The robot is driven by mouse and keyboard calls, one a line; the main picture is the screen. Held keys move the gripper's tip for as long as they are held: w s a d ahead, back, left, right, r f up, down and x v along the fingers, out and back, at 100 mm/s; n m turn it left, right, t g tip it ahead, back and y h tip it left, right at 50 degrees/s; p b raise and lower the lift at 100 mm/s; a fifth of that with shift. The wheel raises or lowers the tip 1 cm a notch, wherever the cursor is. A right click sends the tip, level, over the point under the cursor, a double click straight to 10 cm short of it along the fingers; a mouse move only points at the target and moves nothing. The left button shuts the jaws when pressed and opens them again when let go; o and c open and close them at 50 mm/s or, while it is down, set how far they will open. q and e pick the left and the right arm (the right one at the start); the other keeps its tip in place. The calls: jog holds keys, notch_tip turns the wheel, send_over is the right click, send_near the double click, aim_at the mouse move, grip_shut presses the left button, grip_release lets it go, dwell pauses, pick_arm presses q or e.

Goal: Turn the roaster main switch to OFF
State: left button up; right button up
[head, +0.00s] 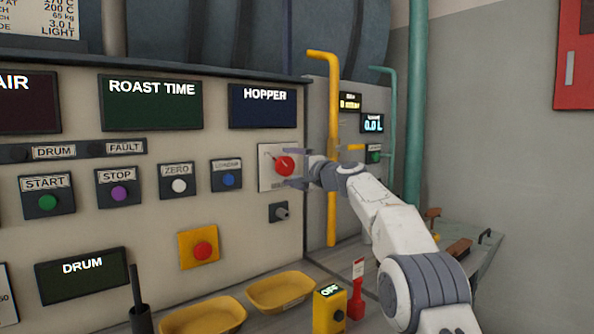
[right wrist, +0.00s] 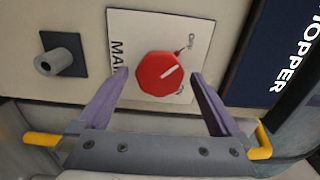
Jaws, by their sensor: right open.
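The main switch is a red knob (head: 285,166) on a pale plate (head: 265,180) at the right end of the control panel. In the right wrist view the red knob (right wrist: 158,74) is faceted, with a white line pointing up and right. Its plate (right wrist: 140,28) carries partly hidden "MA…" lettering and small marks too small to read surely. My right gripper (head: 298,168) is open at the switch. In the right wrist view its two fingers (right wrist: 160,73) lie on either side of the knob, with gaps showing; contact is not visible. My left gripper is out of view.
A grey knob (head: 281,213) sits just below the switch, and a blue button (head: 228,180) to its left. A yellow pipe (head: 332,130) rises right of the panel. Yellow trays (head: 280,291) and a yellow control box (head: 329,308) stand below.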

jog(key=b+v, duration=0.7)
jog(key=v, duration=0.3)
jog(key=shift+d, duration=0.1)
